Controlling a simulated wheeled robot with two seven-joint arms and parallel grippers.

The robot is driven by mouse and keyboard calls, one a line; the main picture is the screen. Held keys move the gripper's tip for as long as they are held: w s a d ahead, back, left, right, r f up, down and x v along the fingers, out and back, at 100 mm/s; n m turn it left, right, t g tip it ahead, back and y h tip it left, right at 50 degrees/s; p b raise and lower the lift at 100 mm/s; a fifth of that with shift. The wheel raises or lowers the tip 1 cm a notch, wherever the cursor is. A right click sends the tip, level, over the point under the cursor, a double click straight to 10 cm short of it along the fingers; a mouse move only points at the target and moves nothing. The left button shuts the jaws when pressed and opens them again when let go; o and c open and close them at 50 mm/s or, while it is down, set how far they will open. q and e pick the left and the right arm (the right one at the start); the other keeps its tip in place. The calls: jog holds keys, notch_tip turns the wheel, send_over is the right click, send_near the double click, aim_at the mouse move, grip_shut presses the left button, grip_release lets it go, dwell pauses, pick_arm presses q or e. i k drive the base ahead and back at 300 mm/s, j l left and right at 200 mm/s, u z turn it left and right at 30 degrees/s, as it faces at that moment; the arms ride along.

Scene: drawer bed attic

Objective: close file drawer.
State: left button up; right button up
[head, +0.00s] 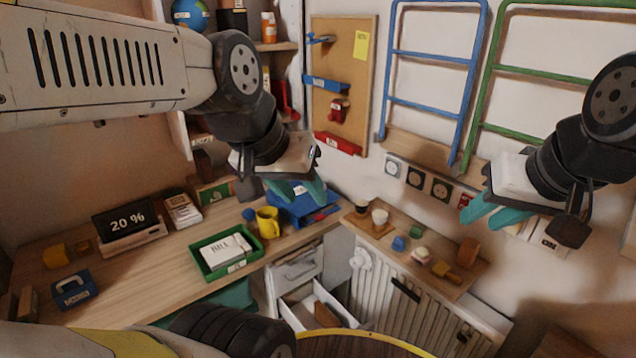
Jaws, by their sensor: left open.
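The file drawer (346,317) is a white drawer low in the white cabinet under the desk's right end. It is pulled out, and its open top shows a brown item (326,315) inside. A drawer front with a handle (297,268) sits above it, under the desktop. My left gripper (298,190) is open with teal fingers, high over the blue box at the desk's right end, apart from the drawer. My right gripper (490,214) hangs at the right, in front of the wall above the shelf. Its teal fingers look apart and empty.
A green tray (195,265) with a paper stack, a yellow mug (267,223) and a blue box (300,207) stand on the desk. A small shelf (455,285) with cups and blocks tops a white radiator (372,290) right of the drawer. A round wooden edge (350,346) shows in front.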

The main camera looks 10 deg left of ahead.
aim_at(296, 305)
jog(key=k+l, duration=0.15)
jog(key=k, duration=0.25)
jog(key=k+l, duration=0.15)
jog(key=k, duration=0.3)
jog(key=k+l, duration=0.15)
jog(key=k, duration=0.25)
jog(key=i+j, duration=0.5)
jog(key=j, duration=0.2)
jog(key=z, duration=0.05)
